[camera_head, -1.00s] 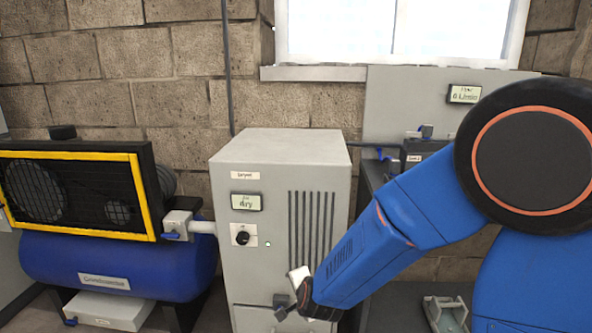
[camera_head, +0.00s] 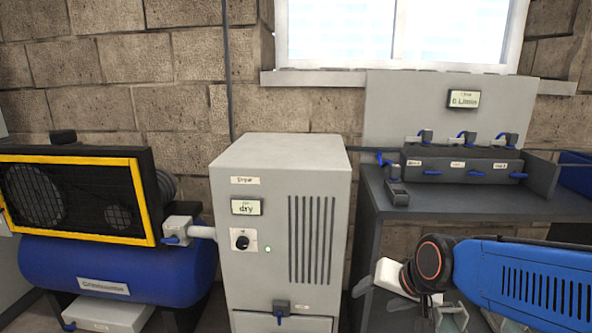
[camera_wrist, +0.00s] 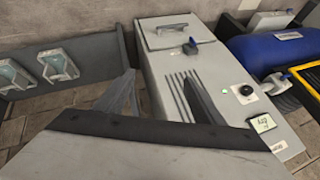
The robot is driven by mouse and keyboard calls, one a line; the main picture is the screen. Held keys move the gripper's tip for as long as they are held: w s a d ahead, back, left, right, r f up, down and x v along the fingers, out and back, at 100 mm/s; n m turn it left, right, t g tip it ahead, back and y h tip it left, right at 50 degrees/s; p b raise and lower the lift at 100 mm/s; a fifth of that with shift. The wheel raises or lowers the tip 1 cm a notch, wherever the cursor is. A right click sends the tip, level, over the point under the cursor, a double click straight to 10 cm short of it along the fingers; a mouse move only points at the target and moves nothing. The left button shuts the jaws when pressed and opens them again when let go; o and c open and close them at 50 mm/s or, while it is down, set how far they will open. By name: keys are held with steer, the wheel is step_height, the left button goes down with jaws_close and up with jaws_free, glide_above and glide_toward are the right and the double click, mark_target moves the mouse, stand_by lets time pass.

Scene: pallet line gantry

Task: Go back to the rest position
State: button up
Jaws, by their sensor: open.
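My blue arm reaches in from the right in the head view, low in front of the dark bench. My gripper shows in the wrist view as two grey fingers (camera_wrist: 165,95) set apart, with nothing between them. Behind the fingers stands the grey dryer cabinet (camera_head: 262,205), which also fills the middle of the wrist view (camera_wrist: 190,65). The cabinet has a display reading "dry", a black knob (camera_head: 242,240), a lit green light and a blue-handled valve (camera_head: 281,308) low on its front. My gripper's fingertips cannot be made out clearly in the head view.
A blue compressor tank (camera_head: 110,262) with a yellow-framed grille stands left of the cabinet. The dark bench (camera_head: 450,207) at right carries a manifold (camera_head: 465,163) with several blue-handled valves. A grey panel with a display (camera_head: 463,98) stands behind it. A brick wall closes the back.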

steer(key=s+d+r+n+g+h, duration=0.1)
steer(key=s+d+r+n+h, duration=0.1)
steer(key=s+d, duration=0.8)
steer(key=s+n, duration=0.1)
steer(key=s, duration=0.3)
steer(key=shift+d+r+g+h, duration=0.15)
steer(key=shift+g+h, duration=0.15)
steer(key=shift+h, duration=0.1)
